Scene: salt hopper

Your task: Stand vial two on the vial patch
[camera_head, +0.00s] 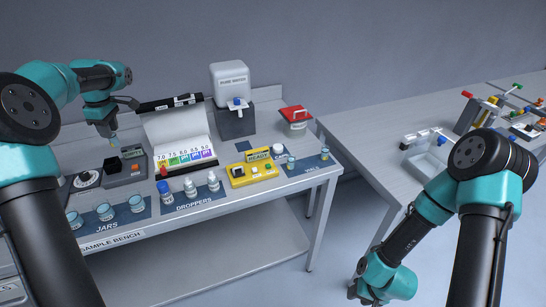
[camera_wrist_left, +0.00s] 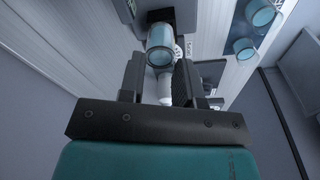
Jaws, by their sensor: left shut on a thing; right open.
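My left gripper (camera_head: 113,135) is shut on a small vial (camera_head: 114,141) with pale blue contents, held above the left part of the bench. In the left wrist view the vial (camera_wrist_left: 160,45) shows beyond the fingers of my left gripper (camera_wrist_left: 160,80); its number cannot be read. The vial patch (camera_head: 308,169) is the dark blue mat at the bench's right end. One vial (camera_head: 291,162) stands on its left part and another (camera_head: 325,153) on its right part, with bare mat between. My right gripper (camera_head: 358,292) is low at the bottom, away from the bench, open.
Below the held vial are a dark block and a grey device (camera_head: 125,172). Several jars (camera_head: 105,211), droppers (camera_head: 191,191), a yellow meter (camera_head: 252,172) and a colour chart (camera_head: 185,158) stand between there and the patch. A water dispenser (camera_head: 233,105) and red-lidded container (camera_head: 296,121) stand behind.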

